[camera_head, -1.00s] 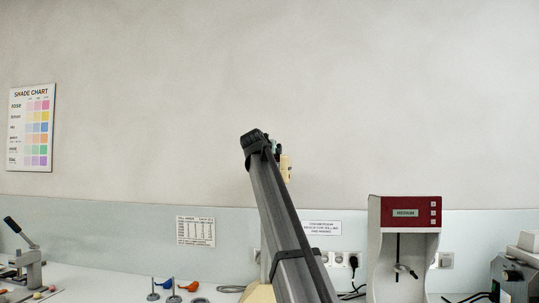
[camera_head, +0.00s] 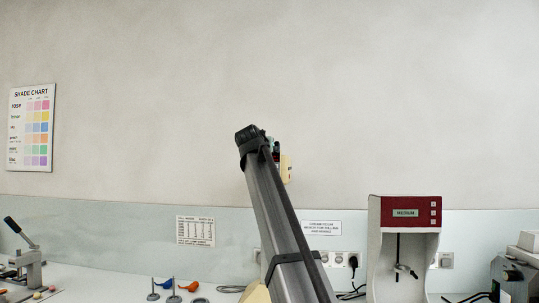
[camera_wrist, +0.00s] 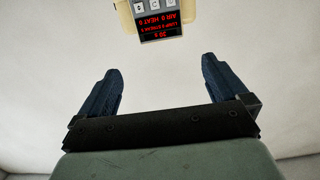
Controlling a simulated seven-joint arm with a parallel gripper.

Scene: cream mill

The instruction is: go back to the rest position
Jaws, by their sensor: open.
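My gripper (camera_wrist: 162,88) shows in the wrist view with its two dark blue fingers spread wide apart. Nothing is between the fingers. The gripper's fingers cannot be made out in the head view.
A red-topped mixer (camera_head: 405,212) stands at the right on the bench (camera_head: 110,287). A lever press (camera_head: 27,262) is at far left. Several small tools, including an orange-handled one (camera_head: 189,286), lie left of my arm. A dark machine (camera_head: 513,281) sits far right.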

